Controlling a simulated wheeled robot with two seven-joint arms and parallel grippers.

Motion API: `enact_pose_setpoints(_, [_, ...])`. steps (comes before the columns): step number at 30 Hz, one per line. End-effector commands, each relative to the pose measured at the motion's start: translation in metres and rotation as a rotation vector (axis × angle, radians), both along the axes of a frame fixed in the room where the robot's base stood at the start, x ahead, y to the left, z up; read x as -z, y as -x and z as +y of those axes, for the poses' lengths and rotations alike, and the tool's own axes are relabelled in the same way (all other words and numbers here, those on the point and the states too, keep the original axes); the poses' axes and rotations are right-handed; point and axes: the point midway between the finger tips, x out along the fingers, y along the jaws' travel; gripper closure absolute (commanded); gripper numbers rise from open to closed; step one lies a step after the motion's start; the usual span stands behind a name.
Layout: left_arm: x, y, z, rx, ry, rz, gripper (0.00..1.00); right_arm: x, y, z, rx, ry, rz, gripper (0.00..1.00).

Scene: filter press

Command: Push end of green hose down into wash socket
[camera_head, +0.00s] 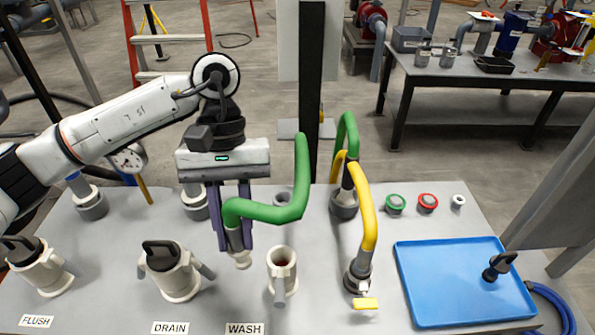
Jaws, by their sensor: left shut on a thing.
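My left gripper (233,232) points down and is shut on the green hose (265,212) near its end. The hose's pale end fitting (239,259) sticks out below the fingers. The wash socket (282,266) is an open, pale upright cup with a dark reddish inside and a lever at its front. It stands just right of the hose end, behind and right of the WASH label (244,329). The hose end appears apart from the socket, to its left. The hose rises to the right from the gripper. My right gripper is not in view.
Left stand the capped drain socket (170,268) and flush socket (40,268). A yellow hose (366,215) arches down into a fitting right of the wash socket. A dark post (311,90) rises behind. A blue tray (460,285) holds a black-handled cap (498,266).

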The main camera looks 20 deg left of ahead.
Motion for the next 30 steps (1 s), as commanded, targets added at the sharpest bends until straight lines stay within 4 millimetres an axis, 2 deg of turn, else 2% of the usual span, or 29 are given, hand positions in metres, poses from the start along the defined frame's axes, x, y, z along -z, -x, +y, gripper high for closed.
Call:
enact_pose_setpoints(3, [-0.016,-0.010,-0.015,-0.319,0.004,-0.002,1.00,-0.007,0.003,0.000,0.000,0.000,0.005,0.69])
enact_pose_setpoints(9, [-0.043,-0.026,-0.042,-0.826,0.006,-0.004,1.00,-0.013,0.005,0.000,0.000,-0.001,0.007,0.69])
enact_pose_setpoints(15, [-0.065,-0.037,-0.058,-1.183,0.006,-0.005,1.00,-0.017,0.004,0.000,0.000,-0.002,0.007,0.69])
enact_pose_setpoints(22, [-0.074,-0.041,-0.065,-1.350,0.001,-0.003,1.00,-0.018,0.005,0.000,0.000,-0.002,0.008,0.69])
enact_pose_setpoints(30, [-0.058,-0.041,-0.065,-1.362,-0.002,-0.001,1.00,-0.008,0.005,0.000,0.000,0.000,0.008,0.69])
